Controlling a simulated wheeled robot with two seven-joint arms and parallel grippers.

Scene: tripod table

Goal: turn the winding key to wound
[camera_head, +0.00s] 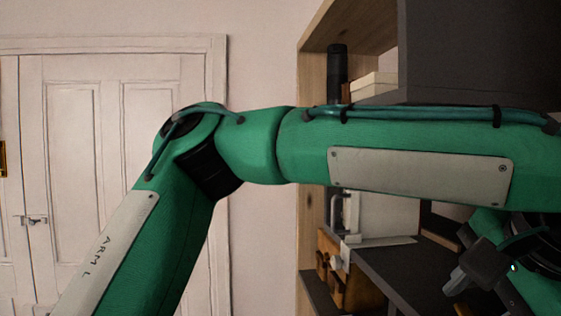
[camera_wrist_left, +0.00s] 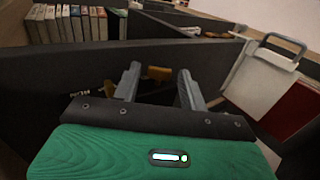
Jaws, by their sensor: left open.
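In the left wrist view, a small ochre-brown piece (camera_wrist_left: 158,73) shows between and beyond the fingers of my left gripper (camera_wrist_left: 160,82). It may be the winding key, but its shape and setting are partly hidden and I cannot tell. The fingers are apart, with nothing visibly held between them. In the head view, grey finger-like parts (camera_head: 472,268) show at the lower right below my left arm, seemingly my left gripper. No winding key or wound mark can be made out clearly. My right gripper is not in view.
A dark panel (camera_wrist_left: 45,75) stands close around the gripper. Books (camera_wrist_left: 65,22) stand at the upper left, and a white board with a grey handle (camera_wrist_left: 258,80) at the right. The head view shows a wooden shelf (camera_head: 312,90), a dark cylinder (camera_head: 337,65) and a door (camera_head: 120,80).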

